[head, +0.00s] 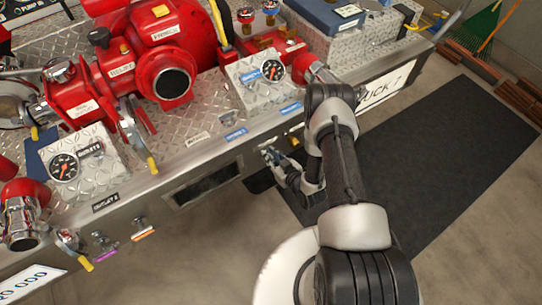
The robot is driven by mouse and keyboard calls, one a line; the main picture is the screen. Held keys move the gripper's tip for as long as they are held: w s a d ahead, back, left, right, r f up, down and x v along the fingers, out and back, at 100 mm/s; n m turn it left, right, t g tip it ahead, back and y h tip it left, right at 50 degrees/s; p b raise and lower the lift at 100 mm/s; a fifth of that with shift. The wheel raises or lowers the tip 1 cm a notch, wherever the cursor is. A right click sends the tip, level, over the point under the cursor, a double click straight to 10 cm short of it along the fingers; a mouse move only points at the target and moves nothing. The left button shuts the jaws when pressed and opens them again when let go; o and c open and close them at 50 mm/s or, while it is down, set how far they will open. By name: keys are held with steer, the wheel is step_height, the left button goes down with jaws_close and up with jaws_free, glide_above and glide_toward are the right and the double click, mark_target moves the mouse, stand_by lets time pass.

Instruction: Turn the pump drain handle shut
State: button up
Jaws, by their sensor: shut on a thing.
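My gripper (272,156) is at the front face of the bumper, right of the dark rectangular opening. It is shut on a small handle there, which I take to be the pump drain handle. The fingers and my own arm hide most of this handle, so its angle cannot be told. A yellow piece (294,140) shows just right of the gripper, partly behind my arm.
The diamond-plate bumper (205,122) carries a red pump (120,75), gauges and valves. A dark mat (440,150) lies on clear floor.

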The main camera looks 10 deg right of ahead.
jaws_close()
steer(key=shift+w+d, duration=0.1)
steer(key=shift+d, duration=0.05)
steer(key=shift+w+d+f+m+y+b, duration=0.1)
steer(key=shift+d+m+y+b, duration=0.25)
steer(key=shift+m+y+b, duration=0.6)
steer(key=shift+w+d+f+m+t+y, duration=0.15)
steer(key=shift+d+f+m+y, duration=0.2)
steer(key=shift+m+y, duration=1.05)
steer(key=shift+w+d+f+m+t+y, duration=0.1)
steer(key=shift+d+f+m+t+y, duration=0.25)
steer(key=shift+m, duration=2.1)
steer(key=shift+w+d+f+m+y, duration=0.15)
steer(key=shift+f+m+y, duration=0.35)
steer(key=shift+m+y, duration=0.95)
steer(key=shift+m+h, duration=0.45)
steer(key=shift+m, duration=0.1)
